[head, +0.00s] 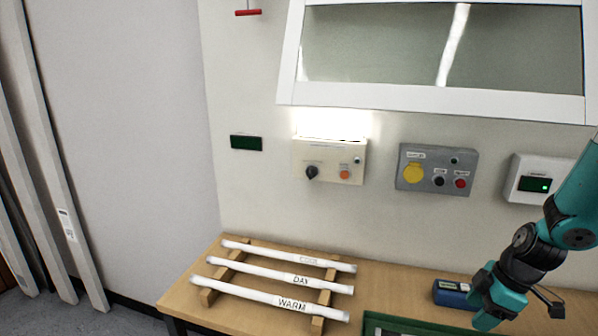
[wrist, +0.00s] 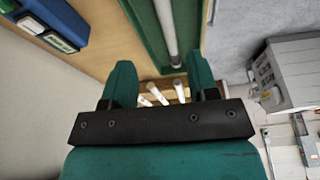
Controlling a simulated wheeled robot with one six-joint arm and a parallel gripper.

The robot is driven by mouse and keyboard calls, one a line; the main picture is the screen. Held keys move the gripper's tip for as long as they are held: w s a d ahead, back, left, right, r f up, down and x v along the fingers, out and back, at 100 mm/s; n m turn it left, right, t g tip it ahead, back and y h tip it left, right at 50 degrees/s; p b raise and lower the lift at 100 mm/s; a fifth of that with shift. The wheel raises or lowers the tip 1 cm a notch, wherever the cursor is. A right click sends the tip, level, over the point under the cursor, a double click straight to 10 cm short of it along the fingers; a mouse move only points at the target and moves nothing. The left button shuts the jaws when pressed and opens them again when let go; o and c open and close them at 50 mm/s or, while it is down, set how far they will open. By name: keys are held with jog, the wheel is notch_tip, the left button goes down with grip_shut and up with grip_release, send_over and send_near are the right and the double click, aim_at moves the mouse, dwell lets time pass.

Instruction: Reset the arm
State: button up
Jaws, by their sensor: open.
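My arm is teal and black and comes in from the right in the head view. My gripper (head: 488,314) hangs low at the lower right, above the bench and beside a blue box. In the wrist view its two teal fingers stand apart, with my gripper (wrist: 160,72) open and nothing held between them. Past the fingers a white tube (wrist: 165,30) lies in a green tray (wrist: 143,18).
Three white tubes marked COOL, DAY and WARM lie on a wooden rack (head: 208,297). The blue box (head: 455,293) sits on the bench (head: 385,283). A beige switch box (head: 329,161), a grey control box (head: 436,170) and a white display unit (head: 537,180) are on the wall.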

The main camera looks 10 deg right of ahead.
jog(key=w+a+r+m, duration=0.1)
jog(key=w+a+r, duration=0.1)
jog(key=a+r, duration=0.75)
jog(key=s+a+r+m, duration=0.1)
jog(key=s+a+r, duration=0.3)
jog(key=a, duration=0.3)
jog(key=s+a+r+m+g, duration=0.1)
jog(key=s+a+r, duration=0.3)
jog(key=s+a, duration=0.2)
jog(key=s+a+r+m+g+y, duration=0.1)
jog(key=s+a+r, duration=0.3)
jog(key=a, duration=0.4)
jog(key=shift+s+m, duration=0.4)
jog(key=shift+s, duration=0.4)
